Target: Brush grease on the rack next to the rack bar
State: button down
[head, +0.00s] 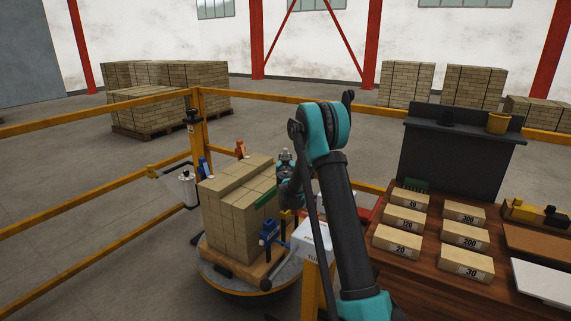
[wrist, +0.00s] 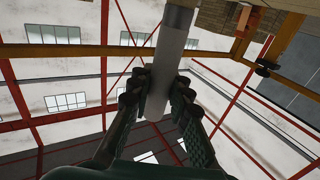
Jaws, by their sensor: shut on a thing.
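My gripper (wrist: 158,84) is shut on a pale grey, smooth cylindrical thing (wrist: 168,50) in the wrist view. Its far end runs out of the top of the picture, so I cannot see whether it carries bristles or grease. In the head view my arm's end is beside the right side of a strapped brick stack (head: 236,215), and the fingers and held thing are largely hidden there. I cannot make out a rack or rack bar for certain in either view.
The stack stands on a wooden pallet over a round turntable (head: 222,277). A blue tool (head: 268,232) and a white box (head: 312,241) are close by. Yellow rails (head: 85,112) enclose the area. A wooden table (head: 420,280) with numbered bricks is at right.

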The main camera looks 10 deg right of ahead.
aim_at(285, 152)
jog(key=shift+r, duration=1.55)
